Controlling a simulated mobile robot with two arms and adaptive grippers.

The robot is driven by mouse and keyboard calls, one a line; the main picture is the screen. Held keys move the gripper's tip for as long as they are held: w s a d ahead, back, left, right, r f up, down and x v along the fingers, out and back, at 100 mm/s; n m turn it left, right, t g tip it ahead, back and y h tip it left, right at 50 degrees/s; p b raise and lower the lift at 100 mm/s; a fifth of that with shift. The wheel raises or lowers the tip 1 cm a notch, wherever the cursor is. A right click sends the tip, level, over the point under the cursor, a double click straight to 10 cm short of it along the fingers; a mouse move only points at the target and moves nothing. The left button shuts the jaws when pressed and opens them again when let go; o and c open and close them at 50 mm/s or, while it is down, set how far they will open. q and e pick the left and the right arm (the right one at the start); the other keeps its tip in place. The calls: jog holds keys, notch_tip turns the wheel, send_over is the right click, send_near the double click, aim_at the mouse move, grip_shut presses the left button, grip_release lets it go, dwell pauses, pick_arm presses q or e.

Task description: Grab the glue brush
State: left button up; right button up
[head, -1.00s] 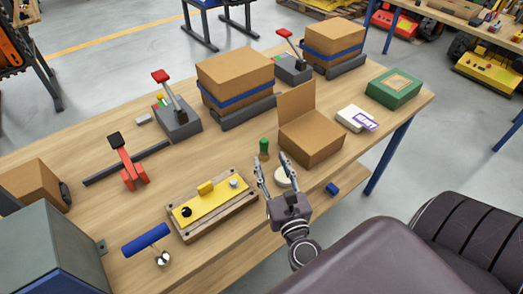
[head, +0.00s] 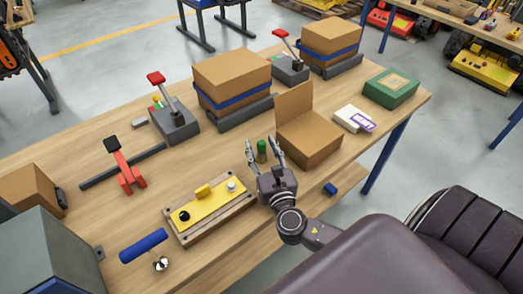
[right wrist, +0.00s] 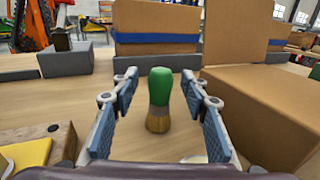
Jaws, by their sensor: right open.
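The glue brush (head: 262,150) stands upright on the wooden table, with a green handle on top and tan bristles below. In the right wrist view the brush (right wrist: 160,100) is between the two fingers, with gaps on both sides. My right gripper (head: 264,143) is open, with its fingertips on either side of the brush in the head view. The right wrist view shows the same open gripper (right wrist: 160,88). A sliver of a pale round thing (right wrist: 194,159) shows low in that view. My left gripper is not in view.
An open cardboard box (head: 308,141) stands just right of the brush. A yellow panel on a wooden base (head: 212,207) lies to the left.

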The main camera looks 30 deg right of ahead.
grip_shut()
dwell(0.3)
